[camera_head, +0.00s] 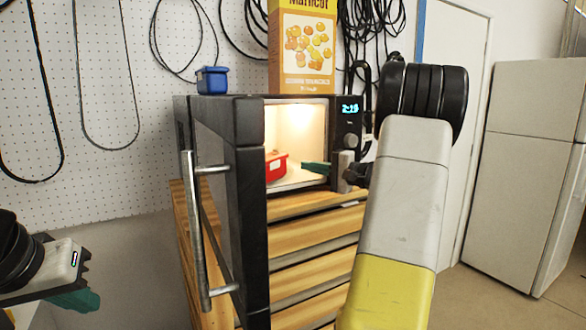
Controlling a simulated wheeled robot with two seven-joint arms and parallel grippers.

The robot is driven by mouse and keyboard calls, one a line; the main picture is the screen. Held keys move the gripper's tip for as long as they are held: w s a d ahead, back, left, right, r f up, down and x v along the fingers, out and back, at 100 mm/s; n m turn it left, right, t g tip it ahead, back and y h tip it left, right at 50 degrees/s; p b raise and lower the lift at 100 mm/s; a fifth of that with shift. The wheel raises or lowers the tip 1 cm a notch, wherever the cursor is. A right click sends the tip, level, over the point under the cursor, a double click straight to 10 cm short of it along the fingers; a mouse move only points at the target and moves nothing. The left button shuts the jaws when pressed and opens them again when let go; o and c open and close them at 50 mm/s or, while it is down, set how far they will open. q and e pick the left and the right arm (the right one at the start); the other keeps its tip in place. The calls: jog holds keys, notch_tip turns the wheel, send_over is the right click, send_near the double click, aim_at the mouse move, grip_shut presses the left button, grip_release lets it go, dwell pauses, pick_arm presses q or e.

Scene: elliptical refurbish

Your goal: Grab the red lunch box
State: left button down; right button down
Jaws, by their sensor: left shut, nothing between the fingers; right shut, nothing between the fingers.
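The red lunch box (277,165) sits inside the lit microwave (301,114), towards the left of its cavity. Its left part is hidden by the open microwave door (243,200). My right gripper (310,168) is shut and empty, with its green fingers at the right side of the microwave opening, to the right of the red lunch box. A small gap shows between them. My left gripper (80,299) is shut and empty at the lower left, well away from the microwave.
The door stands open towards me, with a long metal handle (195,230). A blue box (211,80) and a yellow food carton (303,45) stand on top of the microwave. A slatted wooden stand (310,237) supports it. A white fridge (525,170) is at the right.

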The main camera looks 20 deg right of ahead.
jog(key=x, duration=0.5)
jog(key=shift+w+a, duration=0.1)
